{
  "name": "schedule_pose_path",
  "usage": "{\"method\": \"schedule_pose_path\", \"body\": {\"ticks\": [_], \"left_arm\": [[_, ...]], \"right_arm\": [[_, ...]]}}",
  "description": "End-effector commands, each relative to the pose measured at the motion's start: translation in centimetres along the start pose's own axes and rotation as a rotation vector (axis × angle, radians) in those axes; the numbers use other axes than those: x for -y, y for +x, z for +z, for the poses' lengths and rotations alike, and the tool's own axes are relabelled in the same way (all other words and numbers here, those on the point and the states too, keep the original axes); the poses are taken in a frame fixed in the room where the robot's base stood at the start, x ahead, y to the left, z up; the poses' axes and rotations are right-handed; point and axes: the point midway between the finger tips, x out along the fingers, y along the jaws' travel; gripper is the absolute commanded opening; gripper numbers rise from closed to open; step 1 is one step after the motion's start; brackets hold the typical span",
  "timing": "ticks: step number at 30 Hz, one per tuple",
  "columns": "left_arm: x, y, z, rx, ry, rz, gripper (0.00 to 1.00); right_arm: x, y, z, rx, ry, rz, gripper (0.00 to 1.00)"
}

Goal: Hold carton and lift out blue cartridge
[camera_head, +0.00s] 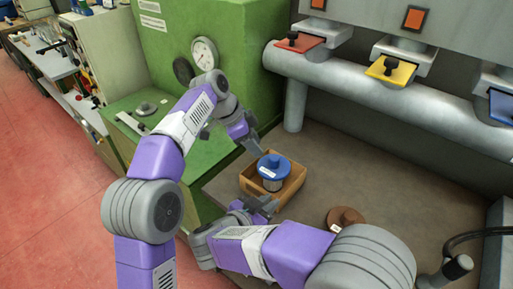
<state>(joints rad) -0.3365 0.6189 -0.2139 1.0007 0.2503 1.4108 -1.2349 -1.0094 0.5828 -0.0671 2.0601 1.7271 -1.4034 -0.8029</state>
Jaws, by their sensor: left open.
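The carton (297,184) is an open wooden box on the grey-brown worktop, in the middle of the head view. The blue cartridge (274,165) stands upright in it, with a round blue top, a knob and a white label. My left gripper (255,141) is open and empty, above and behind the carton, apart from the cartridge. My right gripper (262,204) is at the carton's near side, close to its front wall. Whether its fingers close on that wall cannot be made out, and it hides part of the near wall.
A brown round object (346,216) lies on the worktop right of the carton. A thick grey pipe (400,99) with red, yellow and blue flaps runs behind. A green machine (231,37) with a gauge stands at back left. The worktop right of the carton is mostly clear.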

Motion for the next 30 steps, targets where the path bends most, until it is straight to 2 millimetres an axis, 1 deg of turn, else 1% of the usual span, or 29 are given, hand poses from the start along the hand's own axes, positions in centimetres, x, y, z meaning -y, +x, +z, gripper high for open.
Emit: {"method": "schedule_pose_path", "body": {"ticks": [5, 8, 15, 18, 21, 24, 30], "left_arm": [[-0.4, 0.0, -0.4, 0.004, 0.015, 0.01, 0.43], [-0.3, 0.0, -0.4, 0.004, 0.014, 0.009, 0.43], [-0.3, 0.0, -0.4, 0.003, 0.012, 0.008, 0.43], [-0.3, 0.0, -0.4, 0.003, 0.012, 0.008, 0.43], [-0.3, 0.0, -0.4, 0.003, 0.012, 0.008, 0.43], [-0.3, 0.0, -0.3, 0.003, 0.012, 0.008, 0.43], [-0.3, 0.0, -0.3, 0.003, 0.012, 0.007, 0.43]], "right_arm": [[-0.1, 1.4, 0.0, 0.0, 0.0, 0.005, 0.17], [-0.1, 3.0, 0.1, 0.0, -0.001, 0.006, 0.17], [-0.1, 7.7, 0.0, 0.0, 0.0, 0.006, 0.17], [-0.1, 9.3, 0.0, 0.0, 0.0, 0.005, 0.17], [0.0, 10.6, 0.1, 0.001, 0.0, 0.003, 0.17], [0.0, 11.4, 0.0, 0.0, 0.001, 0.002, 0.17], [0.0, 12.0, 0.0, 0.0, 0.001, 0.0, 0.17]]}}
